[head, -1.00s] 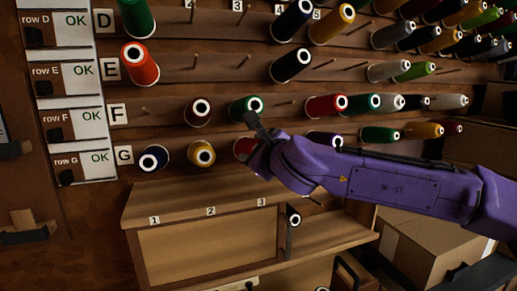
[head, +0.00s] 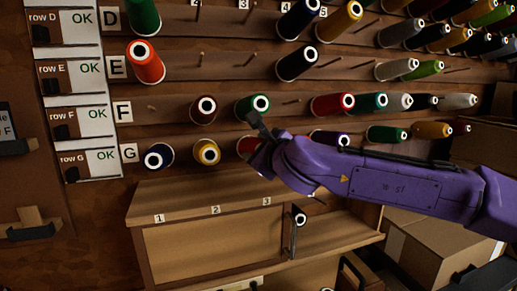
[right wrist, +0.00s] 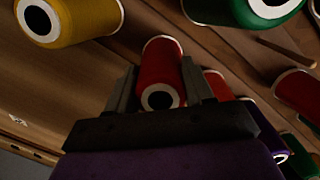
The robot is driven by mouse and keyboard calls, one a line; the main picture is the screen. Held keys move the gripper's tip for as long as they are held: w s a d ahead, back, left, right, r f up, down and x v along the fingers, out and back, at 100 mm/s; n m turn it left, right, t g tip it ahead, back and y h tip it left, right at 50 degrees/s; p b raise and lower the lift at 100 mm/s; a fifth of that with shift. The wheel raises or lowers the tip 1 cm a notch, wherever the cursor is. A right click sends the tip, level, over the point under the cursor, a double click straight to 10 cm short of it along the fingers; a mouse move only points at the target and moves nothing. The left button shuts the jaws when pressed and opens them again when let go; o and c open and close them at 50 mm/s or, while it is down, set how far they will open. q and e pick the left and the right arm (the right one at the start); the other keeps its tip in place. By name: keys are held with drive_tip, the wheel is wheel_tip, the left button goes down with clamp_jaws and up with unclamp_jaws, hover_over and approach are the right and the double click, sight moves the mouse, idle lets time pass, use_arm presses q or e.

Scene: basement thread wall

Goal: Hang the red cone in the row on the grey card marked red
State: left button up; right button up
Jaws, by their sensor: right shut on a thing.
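A red cone (head: 247,146) sits in row G, third from the left, mostly behind my right gripper (head: 257,141). In the right wrist view, the red cone (right wrist: 160,58) is between the two dark fingers, its pale end ring facing me. My right gripper is shut on it. I cannot tell whether it is still on its peg. Other red cones are in row E at the far left (head: 147,66) and in row F (head: 328,105). A grey card (head: 5,122) is cut off at the left edge; its word is only partly readable. No card marked red is readable. My left gripper is not in view.
A yellow cone (head: 206,152) and a dark blue cone (head: 159,157) are left of the gripper in row G. A green cone (head: 252,106) is just above. A wooden ledge (head: 190,190) lies below. White row cards (head: 98,121) line the left.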

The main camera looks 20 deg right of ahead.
drive_tip(key=o, duration=1.2)
drive_tip(key=shift+f, duration=0.35)
drive_tip(key=shift+o, duration=1.1)
drive_tip(key=shift+r, duration=0.15)
